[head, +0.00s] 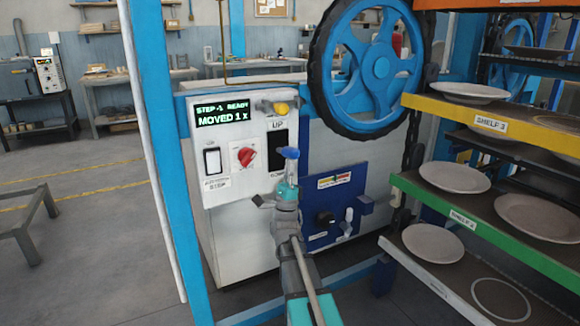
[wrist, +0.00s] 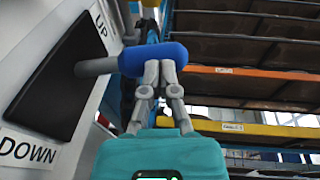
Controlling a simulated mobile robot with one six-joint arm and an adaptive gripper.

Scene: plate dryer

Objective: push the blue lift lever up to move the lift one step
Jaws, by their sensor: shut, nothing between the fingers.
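The blue lift lever (head: 290,153) sticks out from a dark slot plate on the white control panel (head: 231,185). In the wrist view the blue lever handle (wrist: 152,59) lies sideways on a grey stem, which meets the dark plate between its UP and DOWN labels. My gripper (head: 288,177) is shut and empty, just below the lever. In the wrist view my fingertips (wrist: 160,68) overlap the handle's lower edge and seem to touch it from beneath. The panel display (head: 222,114) reads "STEP -1 READY" and "MOVED 1 x".
A red rotary knob (head: 245,156) and a white switch (head: 212,161) sit left of the lever, with a yellow button (head: 281,108) above. A large blue wheel (head: 381,66) stands up right. Shelves with plates (head: 454,177) fill the right side.

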